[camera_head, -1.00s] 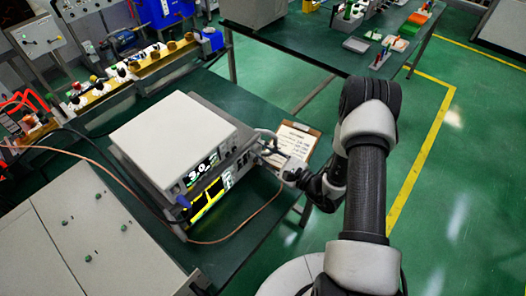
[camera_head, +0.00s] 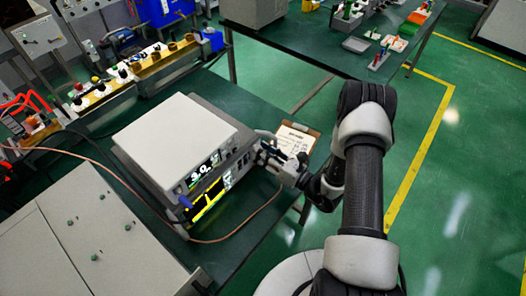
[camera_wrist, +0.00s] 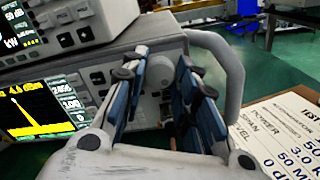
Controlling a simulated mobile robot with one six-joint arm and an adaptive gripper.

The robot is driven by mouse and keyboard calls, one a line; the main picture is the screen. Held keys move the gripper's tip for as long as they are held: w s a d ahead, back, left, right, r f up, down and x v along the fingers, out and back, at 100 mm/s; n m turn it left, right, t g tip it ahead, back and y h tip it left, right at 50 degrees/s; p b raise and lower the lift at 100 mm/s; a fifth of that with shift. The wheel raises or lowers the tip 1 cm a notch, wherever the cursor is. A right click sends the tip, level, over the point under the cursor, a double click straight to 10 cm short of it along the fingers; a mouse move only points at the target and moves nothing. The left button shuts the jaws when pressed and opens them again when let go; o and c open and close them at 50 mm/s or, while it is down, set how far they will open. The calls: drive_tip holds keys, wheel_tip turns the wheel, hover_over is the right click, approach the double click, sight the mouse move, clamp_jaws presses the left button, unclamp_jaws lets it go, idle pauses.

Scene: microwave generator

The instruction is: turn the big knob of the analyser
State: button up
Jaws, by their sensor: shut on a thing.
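The analyser (camera_head: 209,200) is the lower instrument of a stack, with a yellow-and-black screen that also shows in the wrist view (camera_wrist: 40,112). A pale grey round knob (camera_wrist: 160,75) sits on the right part of its front panel, seen between my fingers. My gripper (camera_wrist: 161,62) is at the panel, its blue-and-black fingers on either side of the knob and shut on it. The exact contact at the fingertips is partly hidden. In the head view my gripper (camera_head: 263,154) reaches the panel's right end and hides the knob.
A white-topped instrument (camera_head: 172,138) sits on the analyser. A grey handle (camera_wrist: 232,65) curves close to the right of my fingers. A clipboard with a printed sheet (camera_head: 296,139) lies right of the stack on the green bench (camera_head: 257,112). A copper-coloured cable (camera_head: 245,228) runs in front.

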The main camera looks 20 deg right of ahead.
drive_tip(key=shift+m, duration=1.5)
drive_tip(key=o, duration=0.8)
drive_tip(key=v, duration=1.2)
